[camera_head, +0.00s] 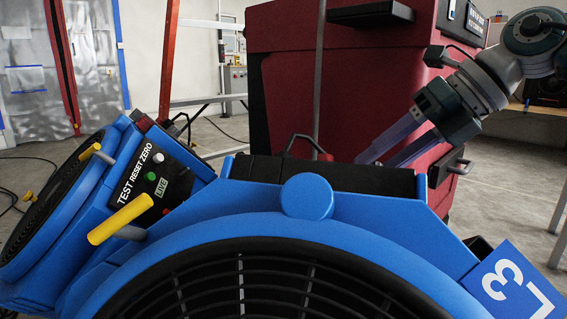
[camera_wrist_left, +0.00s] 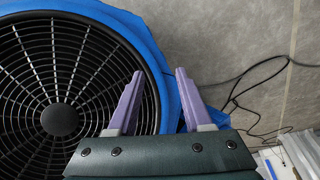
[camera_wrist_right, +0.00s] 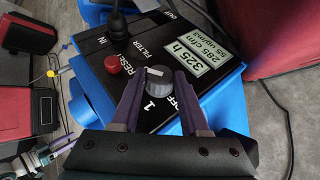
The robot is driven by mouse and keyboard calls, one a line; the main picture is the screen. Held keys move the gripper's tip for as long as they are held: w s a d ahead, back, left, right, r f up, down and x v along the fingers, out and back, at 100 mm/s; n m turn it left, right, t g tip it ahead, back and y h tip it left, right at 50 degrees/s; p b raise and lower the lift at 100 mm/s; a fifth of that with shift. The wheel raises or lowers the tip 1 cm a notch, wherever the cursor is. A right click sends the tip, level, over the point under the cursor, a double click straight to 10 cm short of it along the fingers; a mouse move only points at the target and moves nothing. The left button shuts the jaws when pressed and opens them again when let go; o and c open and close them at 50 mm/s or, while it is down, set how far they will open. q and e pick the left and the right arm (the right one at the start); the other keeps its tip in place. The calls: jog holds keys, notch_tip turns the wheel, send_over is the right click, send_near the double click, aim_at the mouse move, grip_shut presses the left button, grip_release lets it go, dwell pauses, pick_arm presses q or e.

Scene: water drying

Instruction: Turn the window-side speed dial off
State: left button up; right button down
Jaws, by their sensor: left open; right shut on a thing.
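The speed dial (camera_wrist_right: 158,82) is a dark round knob with a white pointer mark, on a black panel in the right wrist view. The marks "1" and "OFF" are printed below it, and the pointer is not clearly on OFF. My right gripper (camera_wrist_right: 159,79) is shut on the dial, with one purple finger on each side. In the head view my right gripper (camera_head: 372,160) reaches down behind the front blue fan (camera_head: 306,197), which hides the dial. My left gripper (camera_wrist_left: 158,72) is open and empty beside a blue fan's round grille (camera_wrist_left: 60,120) in the left wrist view.
A red reset button (camera_wrist_right: 112,64) and a display (camera_wrist_right: 195,57) share the dial's panel. A second blue blower with a TEST panel (camera_head: 160,174) and yellow handle (camera_head: 120,220) stands at left. A large red machine (camera_head: 290,90) stands behind. Cables (camera_wrist_left: 250,95) lie on the floor.

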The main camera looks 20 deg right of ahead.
jog(key=shift+d+f+n+y+b, duration=0.15)
jog(key=shift+f+n+y+b, duration=0.15)
jog(key=shift+y+b, duration=0.1)
jog(key=n+y+b, duration=0.1)
jog(key=y+b, duration=0.1)
jog(key=n+y+b, duration=0.2)
jog(key=b, duration=0.1)
jog(key=shift+w+d+f, duration=0.15)
jog(key=shift+d+f, duration=0.05)
jog(key=n+g+y+b, duration=0.1)
jog(key=b, duration=0.3)
jog(key=shift+n, duration=0.3)
jog(key=shift+r+g+y+b, duration=0.1)
jog(key=shift+g+y+b, duration=0.2)
jog(key=shift+y+b, duration=0.3)
jog(key=shift+c, duration=2)
grip_release()
